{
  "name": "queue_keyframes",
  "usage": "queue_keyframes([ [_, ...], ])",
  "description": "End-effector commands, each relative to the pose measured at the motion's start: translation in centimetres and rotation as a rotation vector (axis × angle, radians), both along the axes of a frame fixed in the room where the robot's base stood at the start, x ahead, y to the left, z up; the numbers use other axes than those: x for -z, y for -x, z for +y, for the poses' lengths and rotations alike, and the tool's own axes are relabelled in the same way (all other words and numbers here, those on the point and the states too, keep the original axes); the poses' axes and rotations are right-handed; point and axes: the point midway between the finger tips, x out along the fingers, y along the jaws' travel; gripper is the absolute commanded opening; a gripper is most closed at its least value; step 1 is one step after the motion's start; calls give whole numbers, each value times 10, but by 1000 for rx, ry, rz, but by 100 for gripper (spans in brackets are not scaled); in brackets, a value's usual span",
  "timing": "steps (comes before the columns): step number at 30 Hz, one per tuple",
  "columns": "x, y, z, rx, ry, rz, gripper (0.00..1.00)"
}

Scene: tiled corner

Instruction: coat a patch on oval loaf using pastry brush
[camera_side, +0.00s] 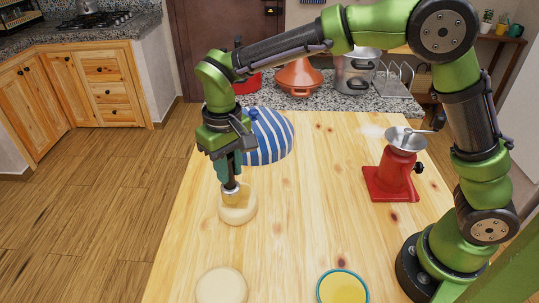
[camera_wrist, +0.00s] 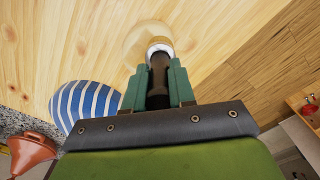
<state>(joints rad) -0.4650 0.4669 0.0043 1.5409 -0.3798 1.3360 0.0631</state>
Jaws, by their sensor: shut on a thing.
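My gripper (camera_side: 230,172) points down over the left part of the wooden table and is shut on the pastry brush (camera_side: 231,192). The brush shows a metal ferrule, and its dark handle (camera_wrist: 158,74) lies between the green fingers in the wrist view. The brush end is at a pale, rounded loaf (camera_side: 239,212), which also shows in the wrist view (camera_wrist: 136,39). The bristles overlap the loaf's top; I cannot tell if they press on it. The loaf is pale, and no coated patch can be made out. A teal-rimmed dish of yellow liquid (camera_side: 342,288) sits at the front.
Another pale round thing (camera_side: 221,288) lies at the table's front edge. A blue-and-white striped dome (camera_side: 270,137) stands just behind my gripper. A red grinder (camera_side: 393,172) with a metal hopper is at the right. The table's middle (camera_side: 305,210) is clear.

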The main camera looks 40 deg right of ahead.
Motion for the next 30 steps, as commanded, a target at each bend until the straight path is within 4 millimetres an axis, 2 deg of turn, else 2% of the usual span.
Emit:
queue_keyframes([
  [12, -35, 0, 0, 0, -2, -2, 0],
  [30, -37, -1, -1, 2, -1, -1, 0],
])
